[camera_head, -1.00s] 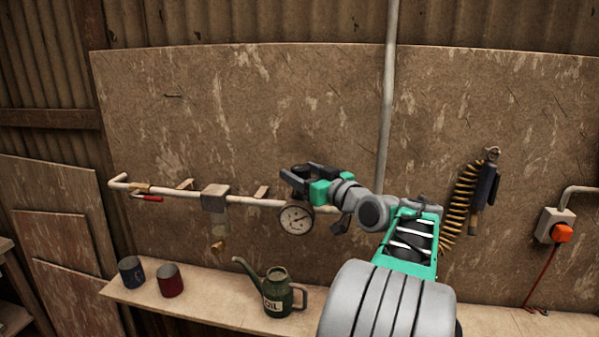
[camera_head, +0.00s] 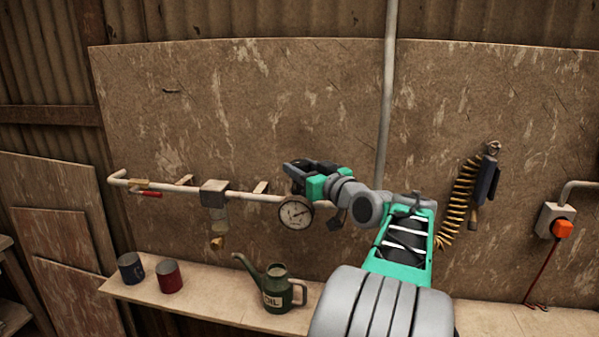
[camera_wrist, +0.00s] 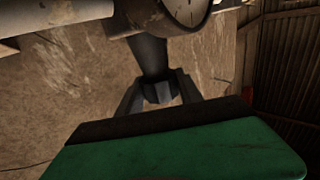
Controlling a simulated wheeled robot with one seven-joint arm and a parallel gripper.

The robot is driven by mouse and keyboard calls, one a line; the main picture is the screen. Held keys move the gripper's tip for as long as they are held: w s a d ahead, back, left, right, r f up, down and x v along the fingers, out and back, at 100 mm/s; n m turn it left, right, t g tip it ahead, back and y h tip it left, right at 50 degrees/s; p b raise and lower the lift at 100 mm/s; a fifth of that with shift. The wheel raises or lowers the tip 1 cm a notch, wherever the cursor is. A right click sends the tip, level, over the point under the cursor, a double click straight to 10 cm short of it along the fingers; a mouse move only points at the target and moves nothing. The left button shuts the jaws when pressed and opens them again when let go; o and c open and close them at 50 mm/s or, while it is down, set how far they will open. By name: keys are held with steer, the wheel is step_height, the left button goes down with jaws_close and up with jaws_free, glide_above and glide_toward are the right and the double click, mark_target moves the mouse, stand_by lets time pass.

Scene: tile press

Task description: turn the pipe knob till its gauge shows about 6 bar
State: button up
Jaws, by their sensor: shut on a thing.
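The round white-faced gauge (camera_head: 296,213) hangs at the right end of the pale wall pipe (camera_head: 250,196); its needle is too small to read surely. The gauge's edge also shows at the top of the wrist view (camera_wrist: 187,10). The dark pipe knob (camera_wrist: 158,90) is between my fingers in the wrist view, on a dark stem below the gauge body. My gripper (camera_head: 290,168) is at the knob just above the gauge in the head view, and its fingers (camera_wrist: 160,92) are shut on the knob. In the head view the knob is hidden by my gripper.
A lever with a red handle (camera_head: 150,194) and a grey box (camera_head: 214,193) are on the pipe to the left. A shelf (camera_head: 200,310) below bears a green oil can (camera_head: 277,290), a blue mug (camera_head: 131,268) and a red mug (camera_head: 169,277). A vertical pipe (camera_head: 387,100) runs behind my arm.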

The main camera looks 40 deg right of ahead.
steer(key=shift+a+f+h+b, duration=0.1)
steer(key=shift+f+h+b, duration=0.05)
steer(key=shift+h+b, duration=0.3)
steer(key=shift+m+h, duration=0.35)
steer(key=shift+m, duration=0.05)
steer(key=shift+r, duration=0.2)
steer(key=o, duration=1.4)
